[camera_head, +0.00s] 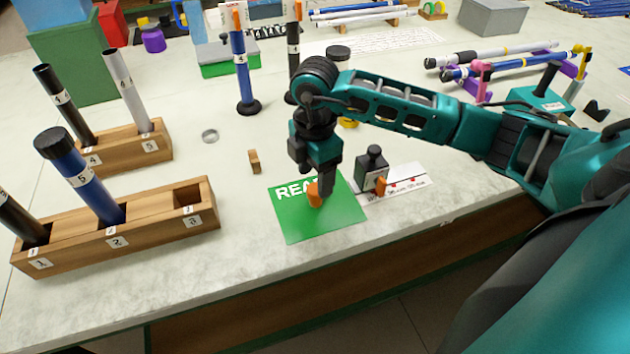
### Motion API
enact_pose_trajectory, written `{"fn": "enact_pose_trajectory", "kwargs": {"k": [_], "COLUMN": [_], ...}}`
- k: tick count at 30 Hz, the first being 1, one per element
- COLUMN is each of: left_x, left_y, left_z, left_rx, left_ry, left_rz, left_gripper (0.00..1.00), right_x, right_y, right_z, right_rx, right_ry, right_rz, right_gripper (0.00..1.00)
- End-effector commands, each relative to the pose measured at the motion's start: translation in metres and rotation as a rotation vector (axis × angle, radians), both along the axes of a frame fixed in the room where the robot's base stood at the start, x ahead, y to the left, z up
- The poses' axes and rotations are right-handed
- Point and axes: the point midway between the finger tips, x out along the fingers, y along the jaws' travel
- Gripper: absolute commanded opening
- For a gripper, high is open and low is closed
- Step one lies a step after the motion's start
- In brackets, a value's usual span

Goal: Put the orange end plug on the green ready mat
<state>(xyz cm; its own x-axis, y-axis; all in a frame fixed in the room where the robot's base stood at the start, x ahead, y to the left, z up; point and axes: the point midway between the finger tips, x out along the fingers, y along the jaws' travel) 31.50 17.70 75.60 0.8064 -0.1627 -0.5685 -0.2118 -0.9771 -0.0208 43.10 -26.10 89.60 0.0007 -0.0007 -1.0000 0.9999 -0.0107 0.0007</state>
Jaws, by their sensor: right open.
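The green ready mat (335,222) lies flat near the front edge of the table, its white lettering partly covered by my right gripper. The orange end plug (314,197) shows at the mat, right beside the fingertips of my right gripper (323,193). The plug looks as if it rests on the mat, though the fingers hide part of it and contact is hard to see. My right gripper points down over the mat and is open. My left gripper is not in view.
A small wooden block (254,161) stands left of the mat. Wooden racks, one in front (150,234), hold upright rods at left. Several rods lie on supports at back right.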

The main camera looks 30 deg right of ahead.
Motion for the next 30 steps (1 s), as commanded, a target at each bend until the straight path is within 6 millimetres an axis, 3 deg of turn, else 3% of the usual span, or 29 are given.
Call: {"fn": "enact_pose_trajectory", "kwargs": {"k": [6,12,18,30], "left_x": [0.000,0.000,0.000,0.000], "left_y": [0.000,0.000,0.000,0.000], "left_z": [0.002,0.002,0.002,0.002], "left_rx": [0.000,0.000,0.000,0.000], "left_ry": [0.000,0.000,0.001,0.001], "left_rz": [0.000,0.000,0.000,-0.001], "left_gripper": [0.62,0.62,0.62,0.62], "right_x": [0.001,0.001,0.000,0.000], "right_y": [0.000,0.000,0.000,0.000], "right_z": [0.051,0.080,0.090,0.090], "right_rx": [0.001,0.001,0.000,0.000], "right_ry": [-0.006,-0.003,-0.002,-0.001], "right_rz": [0.000,0.000,-0.001,-0.001], "right_gripper": [0.62,0.62,0.62,0.62]}}
